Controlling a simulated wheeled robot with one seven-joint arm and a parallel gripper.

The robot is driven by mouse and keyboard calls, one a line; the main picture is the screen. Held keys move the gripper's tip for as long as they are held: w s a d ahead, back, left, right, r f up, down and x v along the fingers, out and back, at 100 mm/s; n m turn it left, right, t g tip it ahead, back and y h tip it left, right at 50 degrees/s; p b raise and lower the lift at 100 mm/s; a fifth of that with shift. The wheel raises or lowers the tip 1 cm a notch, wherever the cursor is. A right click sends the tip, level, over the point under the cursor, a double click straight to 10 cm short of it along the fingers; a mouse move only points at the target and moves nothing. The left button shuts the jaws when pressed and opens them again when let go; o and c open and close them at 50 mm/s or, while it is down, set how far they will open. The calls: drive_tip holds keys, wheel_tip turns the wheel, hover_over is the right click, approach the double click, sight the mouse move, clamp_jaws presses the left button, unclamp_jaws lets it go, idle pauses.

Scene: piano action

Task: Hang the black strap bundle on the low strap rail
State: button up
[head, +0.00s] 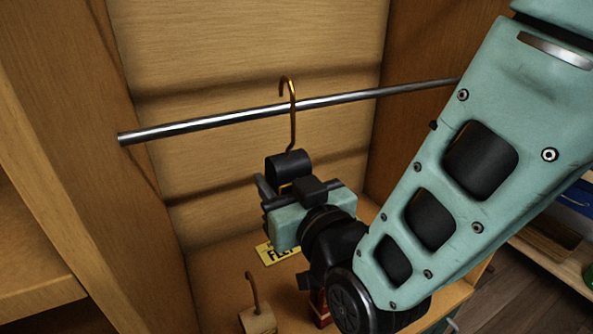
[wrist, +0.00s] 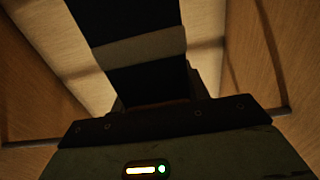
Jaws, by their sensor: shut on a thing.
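The black strap bundle (head: 288,166) is a dark roll with a brass hook (head: 293,115) rising from its top. My gripper (head: 280,185) is shut on the bundle and holds it upright below the metal strap rail (head: 215,121). The hook's shank crosses in front of the rail, and its bend stands above it. The hook's short tip shows above the rail; whether hook and rail touch I cannot tell. In the wrist view the bundle (wrist: 125,20) fills the upper middle as a black band with a grey stripe, and the hook is hidden.
A tan bundle (head: 257,320) with its own hook stands on the cabinet floor below. A yellow label (head: 268,251) and a red object (head: 320,310) are near it, partly hidden by my arm. Wooden walls enclose both sides. The rail is clear left of the hook.

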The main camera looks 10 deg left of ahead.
drive_tip(key=w+a+f+b, duration=0.2)
drive_tip(key=f, duration=0.1)
drive_tip(key=shift+w, duration=0.4)
idle(0.5)
drive_tip(key=o, duration=1.2)
